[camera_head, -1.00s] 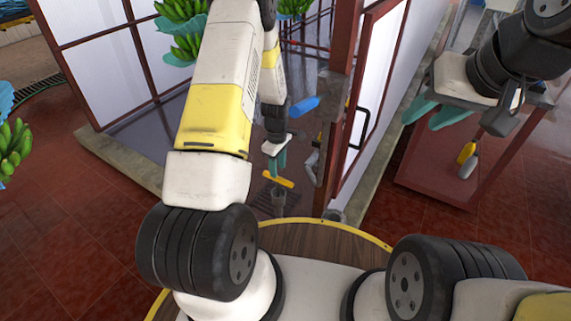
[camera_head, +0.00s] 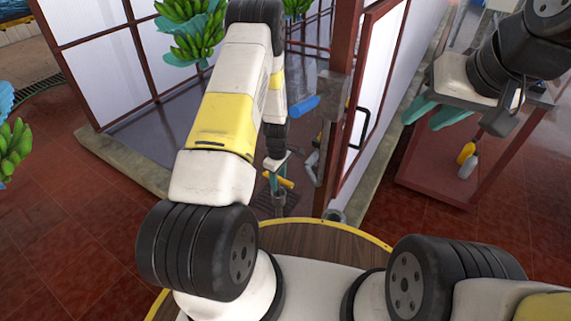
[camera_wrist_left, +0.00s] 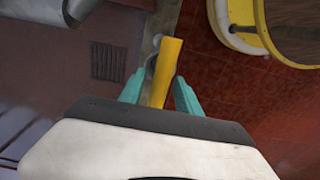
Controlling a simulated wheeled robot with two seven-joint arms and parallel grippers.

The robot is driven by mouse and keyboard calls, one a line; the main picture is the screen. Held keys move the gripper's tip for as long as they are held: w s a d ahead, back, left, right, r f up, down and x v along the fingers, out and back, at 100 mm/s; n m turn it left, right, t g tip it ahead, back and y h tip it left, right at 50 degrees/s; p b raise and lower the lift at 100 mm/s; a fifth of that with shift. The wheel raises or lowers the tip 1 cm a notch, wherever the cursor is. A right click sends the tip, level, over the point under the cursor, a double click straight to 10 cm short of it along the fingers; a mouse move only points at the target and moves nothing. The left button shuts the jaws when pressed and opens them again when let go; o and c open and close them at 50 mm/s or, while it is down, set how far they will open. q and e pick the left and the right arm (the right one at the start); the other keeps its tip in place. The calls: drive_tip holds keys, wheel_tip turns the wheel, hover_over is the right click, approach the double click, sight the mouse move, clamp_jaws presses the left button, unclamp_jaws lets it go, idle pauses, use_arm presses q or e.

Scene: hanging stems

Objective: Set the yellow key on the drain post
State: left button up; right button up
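The yellow key (camera_head: 286,183) lies across the top of the drain post (camera_head: 279,205), just beyond the wooden platform edge; whether it touches the post is hard to see. My left gripper (camera_head: 273,176) is down at the key, its teal fingers partly overlapping it. In the left wrist view the key (camera_wrist_left: 165,70) lies between the two spread fingers (camera_wrist_left: 159,85), with narrow gaps on both sides.
A glass door frame with a black handle (camera_head: 360,128) stands right of the post. A blue cylinder (camera_head: 290,108) and a grey pipe fitting (camera_head: 311,165) are close to my left arm. Bananas (camera_head: 192,38) hang behind.

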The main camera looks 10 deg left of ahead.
use_arm(q)
clamp_jaws()
drive_tip(key=shift+r, duration=0.1)
drive_tip(key=shift+r, duration=0.1)
drive_tip(key=shift+r, duration=3.55)
